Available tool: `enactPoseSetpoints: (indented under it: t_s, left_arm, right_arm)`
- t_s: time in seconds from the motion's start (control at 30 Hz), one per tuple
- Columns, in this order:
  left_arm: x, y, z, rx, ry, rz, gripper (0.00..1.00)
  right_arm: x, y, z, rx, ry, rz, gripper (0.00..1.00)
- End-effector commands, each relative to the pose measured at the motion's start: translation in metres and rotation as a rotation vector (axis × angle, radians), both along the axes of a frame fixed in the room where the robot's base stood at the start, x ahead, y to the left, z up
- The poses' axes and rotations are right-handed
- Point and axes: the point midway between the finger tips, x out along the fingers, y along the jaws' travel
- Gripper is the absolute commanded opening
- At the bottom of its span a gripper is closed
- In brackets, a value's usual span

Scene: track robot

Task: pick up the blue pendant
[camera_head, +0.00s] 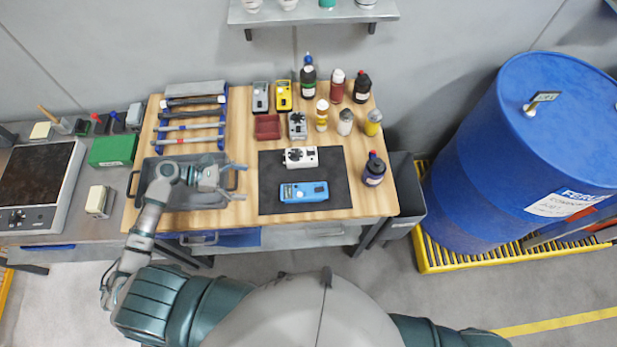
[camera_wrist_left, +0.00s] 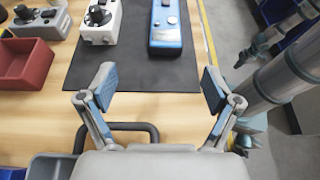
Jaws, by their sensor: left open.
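The blue pendant (camera_head: 304,192) lies flat on the black mat (camera_head: 270,178), near the mat's front edge. It also shows at the top of the left wrist view (camera_wrist_left: 170,28), ahead of the fingers. My left gripper (camera_head: 241,181) is open and empty, over the grey tray's right end and left of the mat. In the left wrist view its two fingers (camera_wrist_left: 158,88) are spread wide, with bare mat and wood between them. A gap separates the fingertips from the pendant. My right gripper is not in view.
A white control box (camera_head: 300,157) lies just behind the pendant. A dark bottle (camera_head: 374,170) stands right of the mat. The grey tray (camera_head: 152,205) has a raised handle below my gripper. Several bottles and meters stand at the back.

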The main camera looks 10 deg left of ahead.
Motion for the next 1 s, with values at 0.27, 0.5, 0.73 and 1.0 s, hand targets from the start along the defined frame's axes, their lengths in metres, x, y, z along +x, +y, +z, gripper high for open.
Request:
enactPoseSetpoints:
  t_s: [0.27, 0.5, 0.73, 1.0]
  left_arm:
    - [0.018, -0.051, -0.025, -0.007, 0.004, 0.001, 0.90]
    - [0.029, -0.093, -0.043, -0.005, 0.003, 0.002, 0.90]
    - [0.031, -0.111, -0.050, -0.003, 0.003, 0.002, 0.90]
    - [0.036, -0.146, -0.066, -0.003, 0.004, 0.002, 0.90]
  right_arm:
    - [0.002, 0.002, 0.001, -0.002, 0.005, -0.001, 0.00]
    - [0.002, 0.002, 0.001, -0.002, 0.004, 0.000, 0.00]
    - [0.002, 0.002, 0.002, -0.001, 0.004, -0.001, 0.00]
    - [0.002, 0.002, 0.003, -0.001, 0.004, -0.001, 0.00]
